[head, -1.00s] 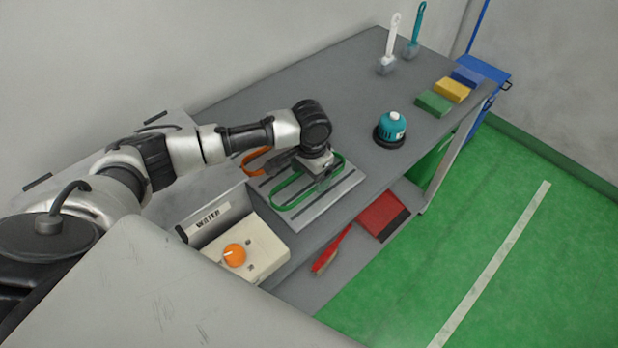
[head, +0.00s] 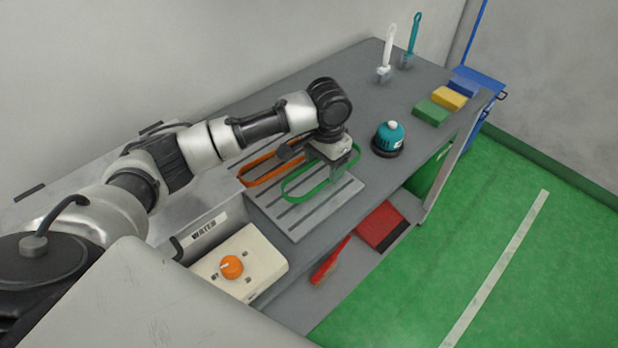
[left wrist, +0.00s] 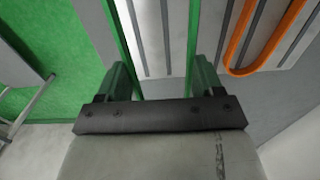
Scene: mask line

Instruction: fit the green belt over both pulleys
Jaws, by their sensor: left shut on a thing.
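The green belt (head: 306,191) is a long loop over the slotted grey board (head: 325,208) on the bench. My left gripper (head: 338,162) is shut on it near its right end, and the loop's other end reaches out to the left. In the left wrist view the belt's two green strands (left wrist: 194,40) run up from between my left gripper's fingers (left wrist: 160,80). The belt seems to be a little above the board. I cannot make out either pulley in these views. My right gripper is not in view.
An orange belt (head: 262,176) lies on the board's far left side. A teal dome-shaped object (head: 389,137) stands right of the board. A cream box with an orange knob (head: 231,267) sits at the front left. Sponges (head: 449,97) and brushes (head: 411,45) are farther back.

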